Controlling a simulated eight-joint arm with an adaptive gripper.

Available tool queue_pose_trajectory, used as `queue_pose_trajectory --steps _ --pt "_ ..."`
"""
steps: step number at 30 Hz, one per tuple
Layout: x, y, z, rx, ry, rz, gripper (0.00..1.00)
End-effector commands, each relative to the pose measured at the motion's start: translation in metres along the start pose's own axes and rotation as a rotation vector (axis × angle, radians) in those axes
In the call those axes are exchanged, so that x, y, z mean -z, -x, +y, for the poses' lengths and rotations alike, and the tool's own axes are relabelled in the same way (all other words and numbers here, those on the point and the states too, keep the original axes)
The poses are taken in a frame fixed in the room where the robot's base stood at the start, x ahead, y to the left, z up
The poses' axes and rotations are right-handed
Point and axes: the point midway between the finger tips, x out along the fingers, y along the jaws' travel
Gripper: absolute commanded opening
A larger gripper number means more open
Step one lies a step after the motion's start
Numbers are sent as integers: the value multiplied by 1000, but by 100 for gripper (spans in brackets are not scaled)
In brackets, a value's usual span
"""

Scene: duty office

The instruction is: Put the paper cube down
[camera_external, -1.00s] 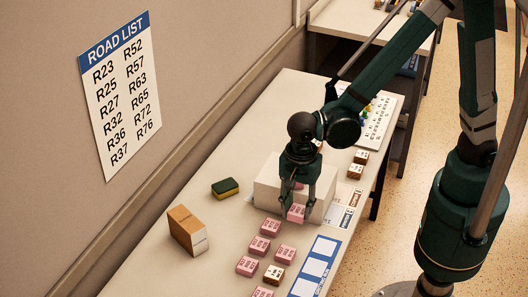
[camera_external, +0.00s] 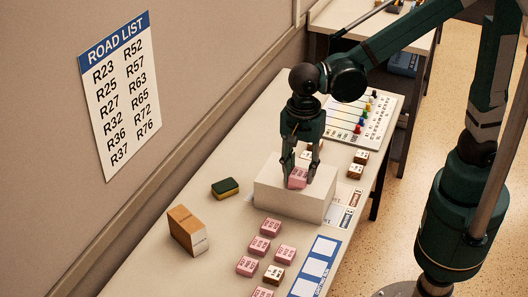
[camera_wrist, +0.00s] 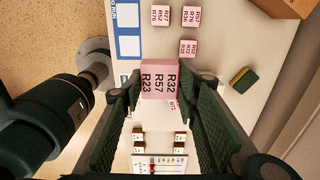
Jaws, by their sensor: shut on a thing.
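My gripper (camera_external: 299,178) is shut on a pink paper cube (camera_external: 297,179). The cube also shows between the fingers in the wrist view (camera_wrist: 160,82), with R23, R57 and R32 on its faces. In the external view the cube appears in front of or over the top of a white block (camera_external: 290,204). I cannot tell whether it touches the block. More pink cubes (camera_external: 270,227) lie on the table in front of the block, and some show in the wrist view (camera_wrist: 187,48).
A green and yellow sponge (camera_external: 225,187) and a brown-and-white box (camera_external: 187,231) stand on the left. A blue-framed card strip (camera_external: 316,266) lies at the front right. Small brown-and-white blocks (camera_external: 355,171) and a pegged board (camera_external: 376,118) lie toward the back. A road list (camera_external: 120,95) hangs on the wall.

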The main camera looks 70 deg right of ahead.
Motion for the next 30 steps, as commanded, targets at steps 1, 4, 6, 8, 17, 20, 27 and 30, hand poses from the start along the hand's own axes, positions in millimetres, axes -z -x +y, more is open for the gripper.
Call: queue_pose_trajectory --steps 1,4,6,8,17,20,27,30 --pt "0 5 0 0 0 0 19" --pt "0 16 0 0 0 0 19" --pt "0 23 0 0 0 0 19" --pt "2 28 0 0 -1 0 19" --pt "31 27 -11 0 -3 0 19" --pt "43 27 -14 0 -3 0 19" --pt "88 28 -25 0 -5 0 19" --pt "108 28 -28 0 -5 0 19"
